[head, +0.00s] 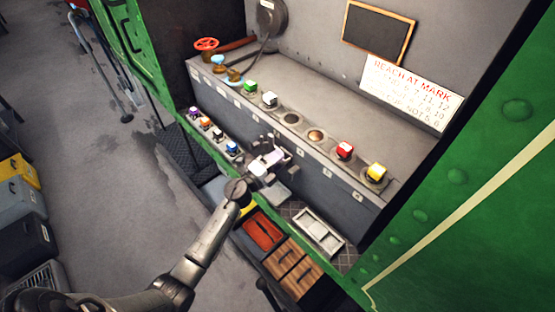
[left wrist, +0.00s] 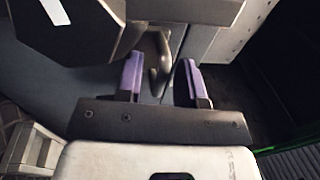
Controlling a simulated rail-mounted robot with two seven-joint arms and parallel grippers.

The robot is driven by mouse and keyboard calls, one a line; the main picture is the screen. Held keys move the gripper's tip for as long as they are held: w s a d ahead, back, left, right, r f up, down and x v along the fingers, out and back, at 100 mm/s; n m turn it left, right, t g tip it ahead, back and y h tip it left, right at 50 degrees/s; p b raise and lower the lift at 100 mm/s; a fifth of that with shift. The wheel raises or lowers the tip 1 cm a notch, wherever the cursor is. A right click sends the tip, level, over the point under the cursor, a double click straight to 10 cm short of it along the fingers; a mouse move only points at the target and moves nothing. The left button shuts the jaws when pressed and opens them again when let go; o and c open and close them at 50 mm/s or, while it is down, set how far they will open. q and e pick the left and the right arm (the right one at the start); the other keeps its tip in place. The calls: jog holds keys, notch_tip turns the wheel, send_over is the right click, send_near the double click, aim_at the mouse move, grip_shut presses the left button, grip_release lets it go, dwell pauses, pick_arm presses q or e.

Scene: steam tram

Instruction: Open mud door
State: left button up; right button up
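My left gripper (head: 270,158) is at the front face of the grey bench (head: 325,165), in the middle of the head view. In the left wrist view its two purple-padded fingers (left wrist: 162,78) stand apart. A grey curved handle (left wrist: 160,55) shows in the gap between them, and I cannot tell whether the fingers touch it. The gripper and arm hide part of the bench front in the head view. I cannot tell for sure which panel is the mud door. My right gripper is not in view.
Coloured cube-topped knobs, including a red one (head: 345,151) and a yellow one (head: 376,172), line the bench edge. A white tray (head: 319,232) and an orange-red bin (head: 263,230) lie below. A green wall (head: 470,190) bounds the right. Grey floor (head: 110,200) is open at left.

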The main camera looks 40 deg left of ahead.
pick_arm(q)
grip_shut()
dwell(0.5)
